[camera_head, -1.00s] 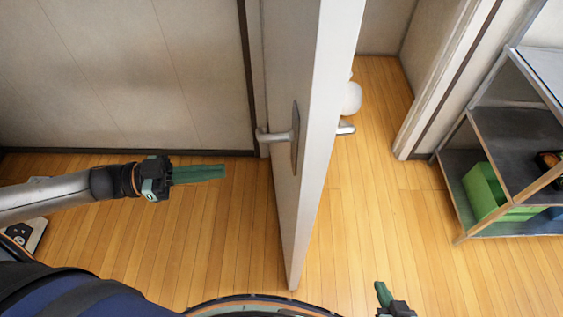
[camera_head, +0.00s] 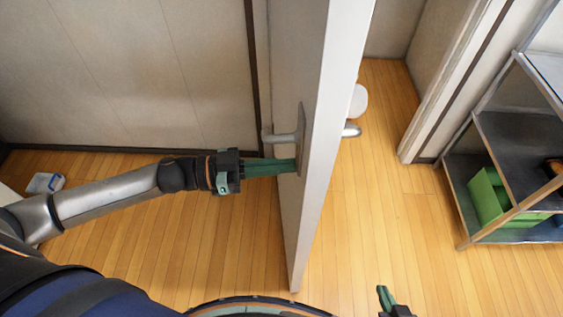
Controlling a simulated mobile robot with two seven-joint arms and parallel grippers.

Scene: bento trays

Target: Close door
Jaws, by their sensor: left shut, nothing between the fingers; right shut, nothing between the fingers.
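The white door (camera_head: 312,215) stands open, edge toward me, in the middle of the head view. Its silver lever handle (camera_head: 284,138) is on the left face, and another handle (camera_head: 351,131) shows on the right side. My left gripper (camera_head: 296,167) is shut and empty, its green fingertips at the door's left face just below the handle plate; they look to be touching it, though contact is hard to confirm. My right gripper (camera_head: 383,296) is shut and empty at the bottom edge, right of the door and apart from it.
The door frame (camera_head: 447,85) and doorway opening lie to the right of the door. A metal shelf (camera_head: 487,146) with a green box (camera_head: 490,194) stands at the far right. Wooden floor (camera_head: 370,215) between door and shelf is clear. A wall (camera_head: 130,75) is behind my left arm.

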